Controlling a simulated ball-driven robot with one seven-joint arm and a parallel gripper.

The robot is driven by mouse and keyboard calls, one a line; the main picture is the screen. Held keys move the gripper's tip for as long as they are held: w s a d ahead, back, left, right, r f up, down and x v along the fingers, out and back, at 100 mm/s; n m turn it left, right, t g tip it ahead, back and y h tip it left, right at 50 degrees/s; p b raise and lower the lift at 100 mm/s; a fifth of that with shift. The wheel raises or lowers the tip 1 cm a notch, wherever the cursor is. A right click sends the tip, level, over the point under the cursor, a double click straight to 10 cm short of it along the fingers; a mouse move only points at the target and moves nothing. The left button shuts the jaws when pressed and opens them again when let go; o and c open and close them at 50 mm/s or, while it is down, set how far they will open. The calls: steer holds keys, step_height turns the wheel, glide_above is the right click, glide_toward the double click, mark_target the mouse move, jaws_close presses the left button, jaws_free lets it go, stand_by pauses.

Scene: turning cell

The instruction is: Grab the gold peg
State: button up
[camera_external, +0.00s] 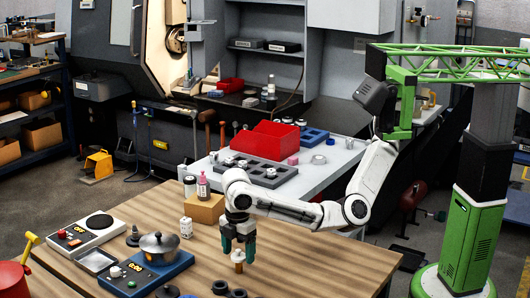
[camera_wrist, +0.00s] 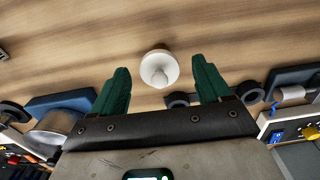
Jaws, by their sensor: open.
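A small peg (camera_external: 238,256) with a pale top and a tan-gold lower part stands upright on the wooden table (camera_external: 310,262). In the wrist view it shows as a whitish, round-based piece (camera_wrist: 158,68), with no clear gold colour. My gripper (camera_external: 238,243) points down just above it, with green fingers apart. In the wrist view my gripper (camera_wrist: 161,68) has one finger on each side of the piece, with a gap on both sides. Nothing is held. The exact height of the fingertips over the peg is hard to tell.
A blue scale (camera_external: 150,272) with a metal pot (camera_external: 160,243) stands left of the peg. Black rings (camera_external: 222,287) lie close in front. A cardboard box (camera_external: 205,210) and a white bottle (camera_external: 186,228) stand behind left. The table right of the peg is clear.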

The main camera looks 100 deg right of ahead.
mark_target(238, 256)
step_height(238, 256, down, 4)
steer(key=shift+f, duration=0.25)
steer(key=c, duration=1.3)
steer(key=shift+r, duration=0.15)
